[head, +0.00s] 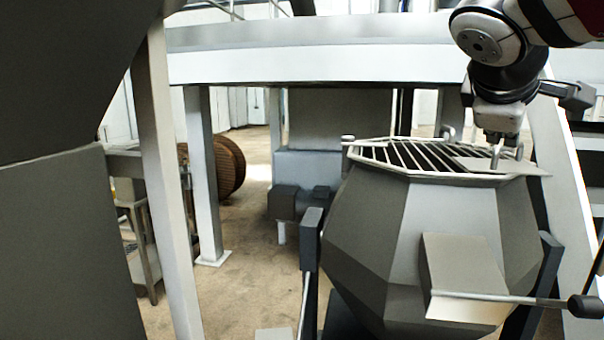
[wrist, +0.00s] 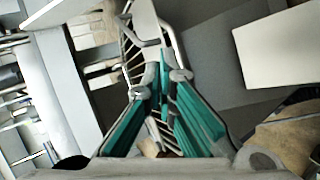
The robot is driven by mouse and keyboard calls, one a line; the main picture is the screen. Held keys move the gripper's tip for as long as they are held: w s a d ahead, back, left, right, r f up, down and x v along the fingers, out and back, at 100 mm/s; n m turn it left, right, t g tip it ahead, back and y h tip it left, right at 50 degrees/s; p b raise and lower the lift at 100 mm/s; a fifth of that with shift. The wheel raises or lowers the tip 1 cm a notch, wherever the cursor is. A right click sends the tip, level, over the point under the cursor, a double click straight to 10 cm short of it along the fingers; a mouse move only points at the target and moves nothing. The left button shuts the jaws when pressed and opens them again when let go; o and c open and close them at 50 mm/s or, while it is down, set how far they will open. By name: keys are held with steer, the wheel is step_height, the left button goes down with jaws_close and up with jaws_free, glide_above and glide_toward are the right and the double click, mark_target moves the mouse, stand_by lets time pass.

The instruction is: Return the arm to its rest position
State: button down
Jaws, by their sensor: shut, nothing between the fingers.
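My gripper (head: 503,139) points down at the upper right of the head view, just above the right part of the barred lid (head: 400,153). In the wrist view its teal-lined fingers (wrist: 163,78) come together at the tips, shut with nothing between them. A small upright handle (head: 496,157) on the lid is just below the fingertips in the head view. A bent metal handle (wrist: 150,43) also shows just beyond the fingertips in the wrist view. I cannot tell whether the fingers touch it. The lid lies flat over the faceted grey vessel (head: 375,240).
A lever with a black knob (head: 585,306) sticks out right from the vessel's front box (head: 455,262). A white beam (head: 320,62) crosses above and behind the lid. White posts (head: 172,190) stand left. A wooden reel (head: 222,165) is farther back. Floor left of the vessel is open.

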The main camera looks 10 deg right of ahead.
steer(key=s+a+f+m+g+y, duration=0.1)
steer(key=s+a+f+m+y, duration=0.3)
steer(key=s+a+f, duration=0.4)
steer(key=s+a+f+m+g+y, duration=0.2)
steer(key=s+a+f+m+y, duration=0.1)
steer(key=s+a+f, duration=0.4)
step_height(320, 180, down, 7)
steer(key=s+y, duration=0.1)
steer(key=s, duration=0.2)
steer(key=shift+a+m+y, duration=0.3)
steer(key=shift+a+m, duration=0.05)
steer(key=shift+m, duration=0.05)
